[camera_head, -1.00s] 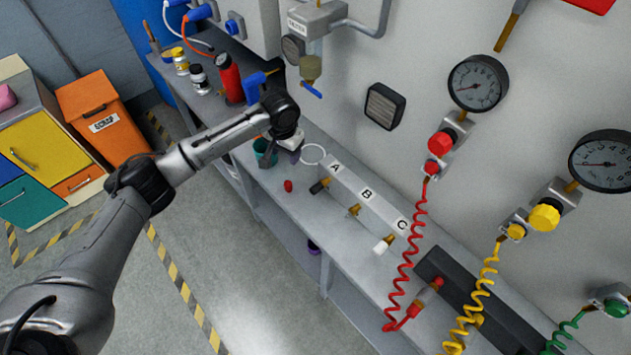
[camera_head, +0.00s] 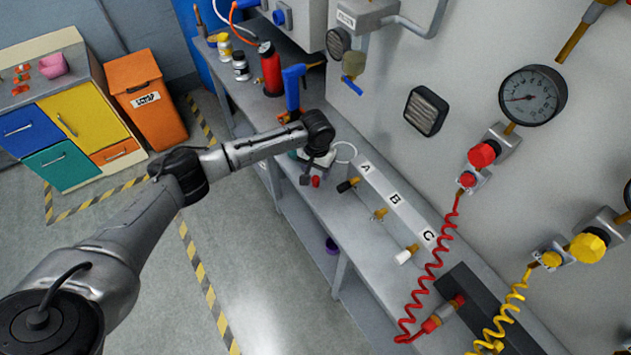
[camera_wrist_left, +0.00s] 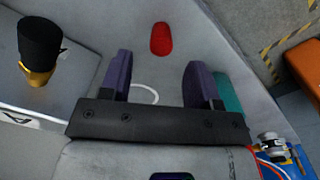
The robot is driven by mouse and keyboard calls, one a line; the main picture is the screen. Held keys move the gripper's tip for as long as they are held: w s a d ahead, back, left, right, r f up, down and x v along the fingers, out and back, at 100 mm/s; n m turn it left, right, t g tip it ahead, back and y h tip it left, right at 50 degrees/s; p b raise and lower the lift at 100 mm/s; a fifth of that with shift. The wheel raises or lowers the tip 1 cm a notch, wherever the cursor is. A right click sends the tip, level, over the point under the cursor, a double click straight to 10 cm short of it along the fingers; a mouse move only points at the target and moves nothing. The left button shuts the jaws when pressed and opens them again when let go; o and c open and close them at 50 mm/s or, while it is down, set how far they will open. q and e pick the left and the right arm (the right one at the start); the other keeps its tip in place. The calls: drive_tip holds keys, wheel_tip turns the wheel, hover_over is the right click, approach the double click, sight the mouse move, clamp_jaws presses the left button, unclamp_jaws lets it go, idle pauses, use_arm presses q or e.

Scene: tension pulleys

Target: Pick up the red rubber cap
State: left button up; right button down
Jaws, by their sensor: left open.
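The red rubber cap (camera_head: 316,181) lies on the grey bench in front of the labelled rail, near its A end. In the left wrist view the cap (camera_wrist_left: 161,39) is a small red oval. It lies beyond the fingertips, roughly between their lines and clear of both. My left gripper (camera_head: 310,172) is above the bench, close to the cap. The wrist view shows its two purple-padded fingers (camera_wrist_left: 158,75) spread wide with nothing between them. My right gripper is not in view.
The A-B-C rail (camera_head: 395,205) carries a black-capped brass fitting (camera_head: 348,185), which also stands at left in the wrist view (camera_wrist_left: 40,45). A teal container (camera_wrist_left: 229,100) sits beside one finger. A red bottle (camera_head: 270,72) stands farther back. Coiled hoses hang at right.

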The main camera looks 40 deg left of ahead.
sight(316, 176)
use_arm(q)
drive_tip(key=shift+w+f+b, duration=0.1)
drive_tip(key=shift+f+b, duration=0.6)
drive_tip(key=shift+f, duration=1.95)
drive_tip(key=shift+c, duration=0.3)
drive_tip(key=c, duration=0.9)
